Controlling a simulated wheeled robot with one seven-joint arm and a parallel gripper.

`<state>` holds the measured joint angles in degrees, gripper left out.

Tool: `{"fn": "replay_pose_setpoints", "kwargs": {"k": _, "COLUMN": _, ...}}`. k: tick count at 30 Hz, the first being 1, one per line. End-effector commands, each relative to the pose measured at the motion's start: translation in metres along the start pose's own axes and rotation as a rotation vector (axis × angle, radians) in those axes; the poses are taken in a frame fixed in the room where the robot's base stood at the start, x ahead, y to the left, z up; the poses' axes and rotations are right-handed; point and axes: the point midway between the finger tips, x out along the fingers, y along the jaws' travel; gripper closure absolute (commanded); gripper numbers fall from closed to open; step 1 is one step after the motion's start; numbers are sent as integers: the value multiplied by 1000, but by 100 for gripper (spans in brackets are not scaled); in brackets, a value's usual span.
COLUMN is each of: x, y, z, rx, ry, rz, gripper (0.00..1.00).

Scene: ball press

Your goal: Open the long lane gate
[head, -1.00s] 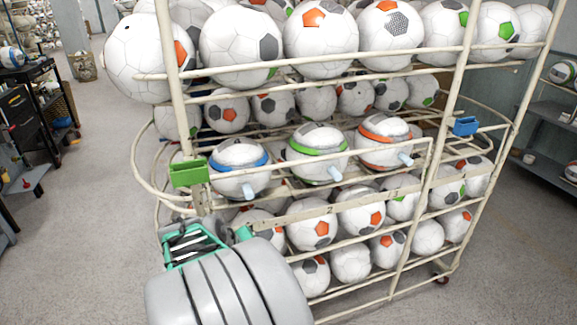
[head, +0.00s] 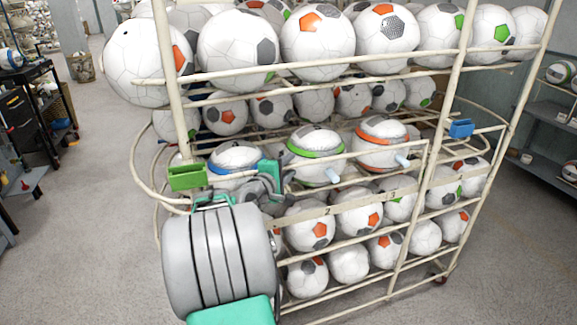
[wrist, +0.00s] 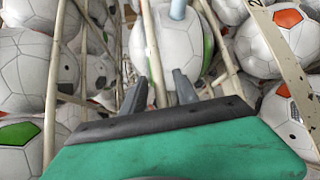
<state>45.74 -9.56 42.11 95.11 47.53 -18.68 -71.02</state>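The cream-tube rack has a long front lane with rails (head: 345,157) that run from a green block (head: 187,177) on the left to a post near a blue block (head: 461,128) on the right. I cannot tell which bars are the gate. Behind the rails sit balls with a blue band (head: 233,154), a green band (head: 314,140) and an orange band (head: 383,135). My gripper (head: 270,178) is at the left of this lane, in front of the blue-banded ball and partly hiding it. In the wrist view its dark fingers (wrist: 162,88) are apart, with a cream rail between or just beyond them.
Big balls (head: 238,48) fill the top shelf, and more balls (head: 310,225) lie on the lower shelves. A dark cart (head: 35,110) stands at the left and a grey shelf (head: 550,120) at the right. Carpet (head: 90,240) is clear at the front left.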

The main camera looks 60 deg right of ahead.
Motion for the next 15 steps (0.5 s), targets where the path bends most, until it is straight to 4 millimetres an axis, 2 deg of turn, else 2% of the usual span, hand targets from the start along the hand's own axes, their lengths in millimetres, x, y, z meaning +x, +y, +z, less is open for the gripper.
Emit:
{"fn": "replay_pose_setpoints", "kwargs": {"k": 4, "x": 0, "y": 0, "z": 0, "rx": 0, "ry": 1, "rz": 0, "gripper": 64}}
{"fn": "replay_pose_setpoints", "kwargs": {"k": 15, "x": -1, "y": 0, "z": 0, "rx": 1, "ry": 1, "rz": 0, "gripper": 94}}
